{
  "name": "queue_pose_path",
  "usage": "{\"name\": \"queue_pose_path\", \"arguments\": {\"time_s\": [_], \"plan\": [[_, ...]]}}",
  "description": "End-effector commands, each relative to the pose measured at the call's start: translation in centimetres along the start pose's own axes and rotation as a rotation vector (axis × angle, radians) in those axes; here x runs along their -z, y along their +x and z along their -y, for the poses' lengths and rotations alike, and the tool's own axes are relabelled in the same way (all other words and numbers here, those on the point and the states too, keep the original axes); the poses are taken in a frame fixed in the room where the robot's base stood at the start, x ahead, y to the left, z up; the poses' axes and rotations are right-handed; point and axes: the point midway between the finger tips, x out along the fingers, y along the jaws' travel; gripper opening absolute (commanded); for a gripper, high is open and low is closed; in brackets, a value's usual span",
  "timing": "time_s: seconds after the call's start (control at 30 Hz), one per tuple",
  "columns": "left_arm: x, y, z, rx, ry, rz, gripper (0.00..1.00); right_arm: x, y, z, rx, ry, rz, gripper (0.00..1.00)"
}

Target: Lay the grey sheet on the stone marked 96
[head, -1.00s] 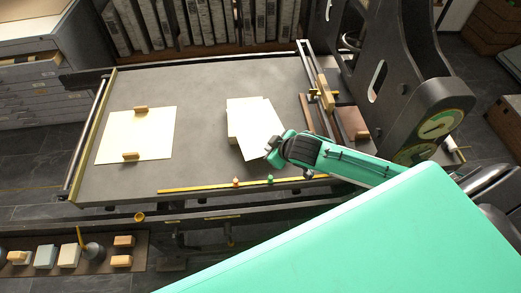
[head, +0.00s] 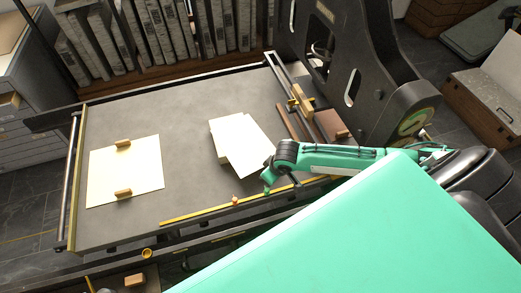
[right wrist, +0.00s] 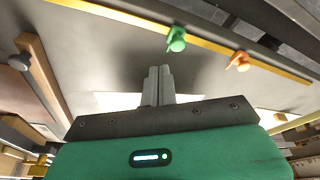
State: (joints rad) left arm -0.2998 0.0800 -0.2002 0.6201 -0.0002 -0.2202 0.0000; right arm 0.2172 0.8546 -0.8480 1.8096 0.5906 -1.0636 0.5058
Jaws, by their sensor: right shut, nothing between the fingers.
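No sheet in view is plainly grey. A cream sheet (head: 125,172) lies flat at the left of the grey press bed (head: 190,115). Overlapping cream sheets (head: 243,148) lie mid-bed, and part of a pale sheet shows in the right wrist view (right wrist: 120,101). My right gripper (head: 266,189) is at the lower right of these sheets, near the bed's front edge. Its fingers (right wrist: 158,72) are together and empty in the right wrist view. Grey slabs (head: 150,30) stand upright in a rack behind; I cannot read 96 on any. My left gripper is out of view.
Wooden blocks (head: 123,143) sit on the left sheet. A yellow strip (head: 195,214) runs along the bed's front, with a green peg (right wrist: 176,40) and an orange peg (right wrist: 238,61) by it. The dark press frame (head: 345,65) rises at right. Bare bed separates the sheets.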

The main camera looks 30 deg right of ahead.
Motion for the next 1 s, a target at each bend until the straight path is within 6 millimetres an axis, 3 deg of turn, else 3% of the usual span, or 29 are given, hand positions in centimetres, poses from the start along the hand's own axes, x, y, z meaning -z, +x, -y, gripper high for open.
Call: {"name": "queue_pose_path", "arguments": {"time_s": [0.1,0.3,0.87,1.0], "plan": [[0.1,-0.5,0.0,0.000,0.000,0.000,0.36,0.1,1.9,0.1,0.001,0.000,0.000,0.00],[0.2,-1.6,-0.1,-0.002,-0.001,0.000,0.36,2.9,2.5,0.0,-0.001,-0.001,-0.003,0.00],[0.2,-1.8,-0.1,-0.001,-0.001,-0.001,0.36,4.0,3.1,0.0,-0.001,-0.001,-0.002,0.00],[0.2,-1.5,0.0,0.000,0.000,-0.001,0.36,5.8,3.8,0.0,0.000,0.001,-0.005,0.00]]}}
